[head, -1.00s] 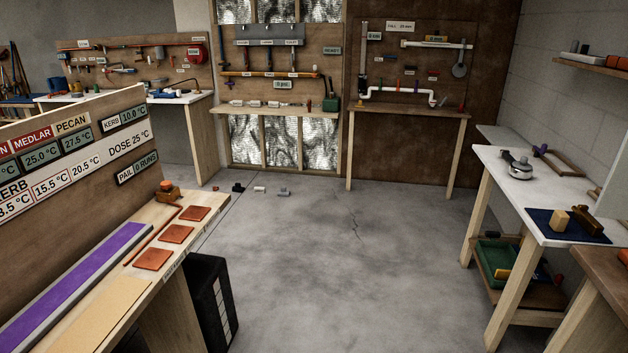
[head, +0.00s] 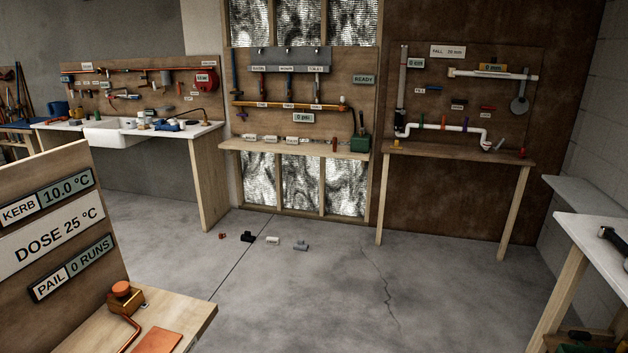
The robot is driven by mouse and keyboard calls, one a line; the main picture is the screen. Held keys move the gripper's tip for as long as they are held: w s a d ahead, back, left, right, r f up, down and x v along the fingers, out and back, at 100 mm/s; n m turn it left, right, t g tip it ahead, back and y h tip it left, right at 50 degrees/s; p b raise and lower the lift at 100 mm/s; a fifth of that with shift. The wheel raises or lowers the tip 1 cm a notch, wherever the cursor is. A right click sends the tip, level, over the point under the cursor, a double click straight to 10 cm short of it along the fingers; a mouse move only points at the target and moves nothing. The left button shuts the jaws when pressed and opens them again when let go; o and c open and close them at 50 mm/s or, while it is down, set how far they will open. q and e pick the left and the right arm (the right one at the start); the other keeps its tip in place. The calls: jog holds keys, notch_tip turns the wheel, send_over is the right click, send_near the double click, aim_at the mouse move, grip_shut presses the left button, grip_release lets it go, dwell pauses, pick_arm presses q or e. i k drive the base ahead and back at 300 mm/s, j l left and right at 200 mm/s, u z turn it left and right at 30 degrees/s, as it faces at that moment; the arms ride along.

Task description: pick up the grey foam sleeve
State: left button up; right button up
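I cannot pick out the grey foam sleeve for certain. A small grey piece (head: 301,246) lies on the concrete floor below the middle wall panel. A whitish piece (head: 273,241), a black piece (head: 248,237) and a small reddish piece (head: 222,236) lie in a row to its left. Several small pale cylinders (head: 270,139) lie along the ledge (head: 235,146) of the middle panel. All of these are too small to tell their material. Neither of my grippers is in view.
A bench with a sign board (head: 60,230) fills the near left. A white-topped table (head: 600,240) stands at the right edge. A sink bench (head: 205,130) is at the back left, and a brown-topped bench (head: 465,152) at the back right. The middle floor is clear.

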aim_at(300, 245)
jog(key=i, duration=2.4)
